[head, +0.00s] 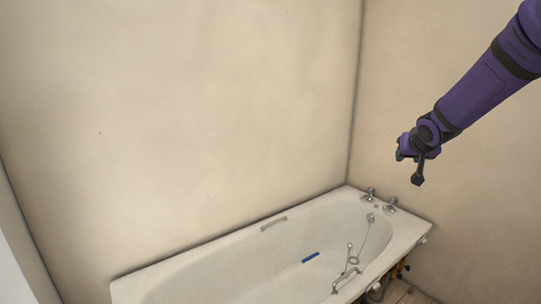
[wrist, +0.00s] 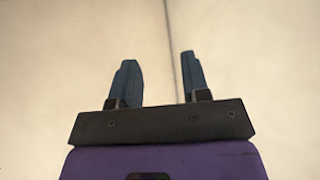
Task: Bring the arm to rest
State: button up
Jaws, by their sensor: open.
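My purple arm (head: 480,90) reaches in from the upper right in the head view. My gripper (head: 417,180) is at its end, raised above the tap end of the bathtub and clear of it. In the wrist view my gripper (wrist: 158,82) has its two dark fingers spread apart. Nothing is between them; only the pale wall shows behind. The jaws are too small in the head view to make out their gap.
A white bathtub (head: 190,272) stands along the wall. Two taps (head: 380,200) sit at its far right corner. A blue object (head: 310,257) and a plug chain (head: 364,240) are in the tub. Pipework (head: 390,280) shows below its right end. Air around my arm is clear.

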jog(key=s+a+r+g, duration=0.15)
jog(key=s+r, duration=0.25)
jog(key=s, duration=0.5)
jog(key=s+a+r, duration=0.2)
jog(key=s+r, duration=0.2)
jog(key=s, duration=0.5)
jog(key=s+a+n+g, duration=0.1)
jog(key=s+a, duration=0.2)
jog(key=s, duration=0.8)
jog(key=s+a+f+n+g+y, duration=0.1)
jog(key=s+a, duration=0.1)
jog(key=s, duration=0.9)
jog(key=shift+s+a+f+g+y, duration=0.2)
jog(key=shift+s+a+g+y, duration=0.1)
jog(key=shift+a+g, duration=0.1)
